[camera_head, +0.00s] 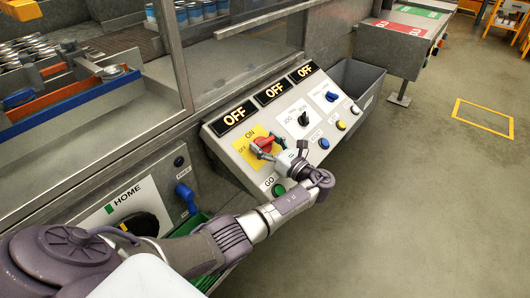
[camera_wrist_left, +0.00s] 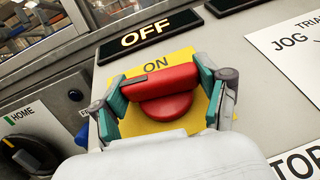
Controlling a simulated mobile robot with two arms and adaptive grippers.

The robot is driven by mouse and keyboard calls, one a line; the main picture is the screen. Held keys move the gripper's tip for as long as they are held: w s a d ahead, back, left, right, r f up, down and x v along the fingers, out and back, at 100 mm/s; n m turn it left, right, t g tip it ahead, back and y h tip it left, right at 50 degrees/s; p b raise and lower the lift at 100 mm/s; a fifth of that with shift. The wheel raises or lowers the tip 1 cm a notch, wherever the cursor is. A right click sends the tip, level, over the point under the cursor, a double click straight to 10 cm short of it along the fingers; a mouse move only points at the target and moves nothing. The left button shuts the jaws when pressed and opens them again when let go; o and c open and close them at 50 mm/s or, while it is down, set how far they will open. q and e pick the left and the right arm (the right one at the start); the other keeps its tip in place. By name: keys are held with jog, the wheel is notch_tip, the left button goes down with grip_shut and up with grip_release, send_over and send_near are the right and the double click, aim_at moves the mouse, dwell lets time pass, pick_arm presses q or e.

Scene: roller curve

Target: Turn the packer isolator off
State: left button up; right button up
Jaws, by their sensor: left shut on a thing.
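The packer isolator is a red rotary knob (camera_head: 263,144) on a yellow plate (camera_head: 246,138) at the left of a sloped grey control panel. ON is printed above the knob and OFF to its left. It also shows in the left wrist view (camera_wrist_left: 165,80), where its bar lies nearly crosswise with a dark mark near its left end. My left gripper (camera_head: 266,150) is shut on the knob, with one teal-padded finger at each end of the bar. The plate's OFF label is hidden in the wrist view. My right gripper is not in view.
Lit OFF displays (camera_head: 234,117) line the panel top. A black selector (camera_head: 304,119), a blue selector (camera_head: 332,97) and several push buttons are on the same panel. A HOME panel (camera_head: 127,205) with a black knob is at left. A grey bin (camera_head: 357,82) stands behind; floor at right is open.

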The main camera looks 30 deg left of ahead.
pick_arm(q)
jog(key=shift+n+g+y+b, duration=0.3)
jog(key=shift+n+g+b, duration=0.75)
jog(key=shift+n+g, duration=0.2)
jog(key=o, duration=1.2)
jog(key=shift+c, duration=0.2)
jog(key=shift+d, duration=0.1)
jog(key=d, duration=0.4)
jog(key=d+f, duration=0.1)
jog(key=d, duration=0.6)
jog(key=shift+s+d+f, duration=0.25)
jog(key=shift+s+d, duration=0.1)
